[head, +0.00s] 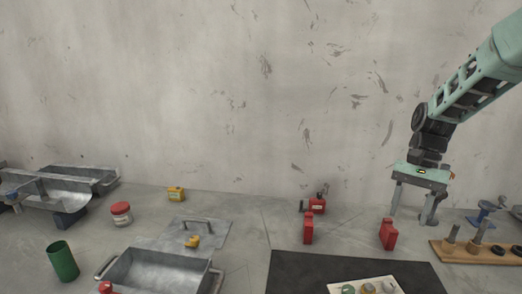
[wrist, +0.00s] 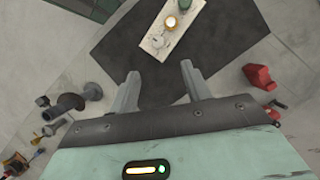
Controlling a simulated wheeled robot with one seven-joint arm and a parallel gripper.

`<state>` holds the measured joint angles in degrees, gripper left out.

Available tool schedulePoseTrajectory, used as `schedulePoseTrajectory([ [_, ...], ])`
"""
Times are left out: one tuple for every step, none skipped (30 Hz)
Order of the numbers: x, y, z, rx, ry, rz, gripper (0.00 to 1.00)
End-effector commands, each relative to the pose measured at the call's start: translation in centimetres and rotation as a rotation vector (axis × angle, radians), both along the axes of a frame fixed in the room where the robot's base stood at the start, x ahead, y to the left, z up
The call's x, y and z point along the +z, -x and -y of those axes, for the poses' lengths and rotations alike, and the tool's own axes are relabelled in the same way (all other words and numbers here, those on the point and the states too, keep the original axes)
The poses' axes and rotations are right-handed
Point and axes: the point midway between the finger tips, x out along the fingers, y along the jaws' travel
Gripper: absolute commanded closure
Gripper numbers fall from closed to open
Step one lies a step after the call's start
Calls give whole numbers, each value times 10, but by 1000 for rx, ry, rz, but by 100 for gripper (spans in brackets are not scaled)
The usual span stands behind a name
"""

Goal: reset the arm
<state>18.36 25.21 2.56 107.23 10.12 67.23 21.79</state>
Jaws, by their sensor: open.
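My gripper (head: 411,217) is at the right of the head view, at the end of my green arm, with its two fingers pointing down. The fingers are apart and nothing is between them. In the wrist view my gripper (wrist: 160,72) also shows spread, empty fingers above the bench, near the dark mat (wrist: 225,60). A red container (head: 388,234) stands left of the fingers in the head view. Whether the fingertips touch anything is not clear.
A wooden rack (head: 470,256) with dark parts and a blue-based stand (head: 486,212) are at the right. A pale board (head: 340,288) lies on the mat. Another red container (head: 308,229), a metal tray (head: 125,268) and a green cup (head: 62,260) stand further left.

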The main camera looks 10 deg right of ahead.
Motion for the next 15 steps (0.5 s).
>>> schedulePoseTrajectory([
  [3,3,-21,62,-2,20,52],
  [4,6,-35,105,-3,33,52],
  [6,12,-57,175,-4,58,52],
  [8,18,-76,237,-5,78,52],
  [9,26,-95,304,-6,99,52],
  [10,38,-121,402,-7,132,52],
  [11,50,-141,479,-8,157,52],
  [11,63,-159,558,-10,181,52],
  [11,81,-181,663,-11,216,52],
  [11,96,-196,742,-12,241,52],
  [10,111,-210,821,-13,266,52],
  [9,132,-225,922,-15,299,52],
  [7,147,-234,994,-16,322,52],
  [6,161,-241,1060,-16,343,52],
  [4,177,-249,1140,-16,368,52],
])
